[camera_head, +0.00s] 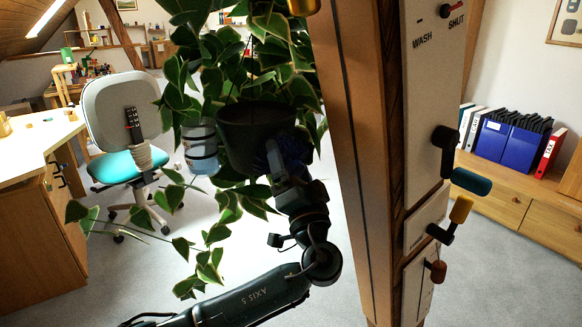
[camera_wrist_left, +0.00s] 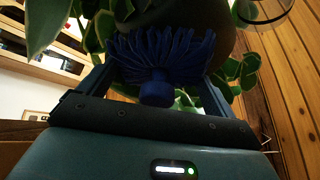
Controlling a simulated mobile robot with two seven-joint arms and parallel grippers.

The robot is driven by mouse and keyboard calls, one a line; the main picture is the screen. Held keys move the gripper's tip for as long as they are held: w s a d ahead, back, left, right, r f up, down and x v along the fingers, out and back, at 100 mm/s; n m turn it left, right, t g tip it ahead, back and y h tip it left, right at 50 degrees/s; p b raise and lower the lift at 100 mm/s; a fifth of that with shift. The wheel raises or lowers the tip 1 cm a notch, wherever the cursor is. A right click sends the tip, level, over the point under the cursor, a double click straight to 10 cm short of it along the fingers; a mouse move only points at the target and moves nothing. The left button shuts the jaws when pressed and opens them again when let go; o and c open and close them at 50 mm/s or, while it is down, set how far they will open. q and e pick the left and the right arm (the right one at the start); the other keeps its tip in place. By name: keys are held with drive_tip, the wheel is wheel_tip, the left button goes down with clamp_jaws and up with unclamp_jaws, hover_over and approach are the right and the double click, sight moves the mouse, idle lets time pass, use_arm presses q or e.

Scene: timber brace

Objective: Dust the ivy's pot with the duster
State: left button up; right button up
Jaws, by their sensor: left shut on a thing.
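The ivy (camera_head: 190,60) has green leaves with pale edges and hangs beside the timber post. Its dark round pot (camera_head: 245,125) hangs among the leaves, and the pot's underside fills the top of the left wrist view (camera_wrist_left: 210,18). My left gripper (camera_head: 272,165) is at the pot's lower right side. In the left wrist view it is shut on the blue duster (camera_wrist_left: 165,55), whose strands spread up against or very near the pot; I cannot tell whether they touch. In the head view the duster (camera_head: 290,152) is dark and partly hidden. My right gripper is not in view.
A timber post (camera_head: 362,150) stands just right of my left arm, with a white panel (camera_head: 430,85) of knobs and levers. An office chair (camera_head: 120,115) and a desk (camera_head: 40,150) stand farther left.

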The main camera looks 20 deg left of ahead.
sight(301, 171)
use_arm(q)
drive_tip(key=shift+s+d+r+p, duration=0.15)
drive_tip(key=shift+d+r+p, duration=0.05)
drive_tip(key=shift+r, duration=0.6)
drive_tip(key=shift+s+d+r+p, duration=0.15)
drive_tip(key=shift+r+p, duration=0.05)
drive_tip(key=shift+r, duration=0.6)
drive_tip(key=shift+w+a+f+b, duration=0.1)
drive_tip(key=shift+a+b, duration=0.05)
drive_tip(key=shift+b, duration=0.4)
drive_tip(key=f+b, duration=0.3)
drive_tip(key=b, duration=0.1)
drive_tip(key=shift+w+a, duration=0.25)
drive_tip(key=shift+a, duration=0.05)
drive_tip(key=shift+a+f, duration=0.1)
drive_tip(key=shift+f, duration=0.1)
drive_tip(key=shift+s+d+f+b, duration=0.25)
drive_tip(key=shift+d+b, duration=0.1)
drive_tip(key=shift+b, duration=0.15)
drive_tip(key=s+d, duration=0.1)
drive_tip(key=s+d+b, duration=0.1)
drive_tip(key=d, duration=0.1)
drive_tip(key=shift+s+d+f, duration=0.2)
drive_tip(key=shift+s+f, duration=0.05)
drive_tip(key=shift+f, duration=0.1)
drive_tip(key=shift+s+d+b, duration=0.25)
drive_tip(key=shift+d+b, duration=0.05)
